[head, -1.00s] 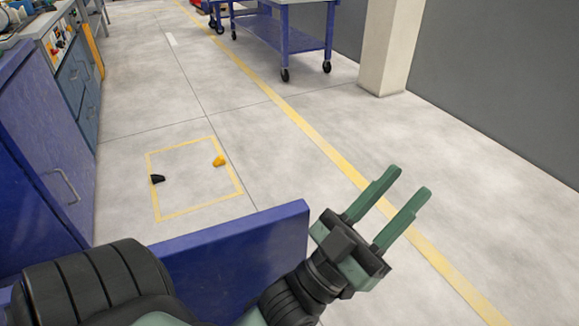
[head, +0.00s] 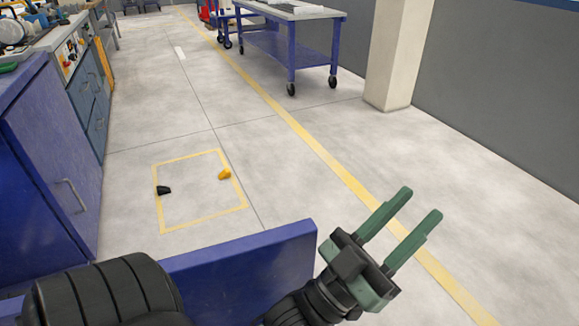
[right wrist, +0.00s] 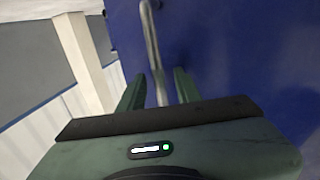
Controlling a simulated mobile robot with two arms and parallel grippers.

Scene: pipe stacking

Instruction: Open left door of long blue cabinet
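The blue cabinet (head: 52,150) stands at the left of the head view, with a metal handle (head: 70,196) on its visible shut door. A blue door panel (head: 245,270) juts out into the aisle at the bottom; its joint with the cabinet is hidden behind my arm. My left gripper (head: 421,203) is open and empty, above the floor just right of the panel's free edge. In the right wrist view, my right gripper (right wrist: 158,88) has its fingers apart on either side of a metal bar handle (right wrist: 152,42) on a blue surface (right wrist: 235,60). Gaps show beside the bar.
A yellow floor square (head: 190,226) holds a black piece (head: 163,190) and an orange piece (head: 224,174). A blue wheeled table (head: 290,38) and a pale pillar (head: 398,55) stand farther back.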

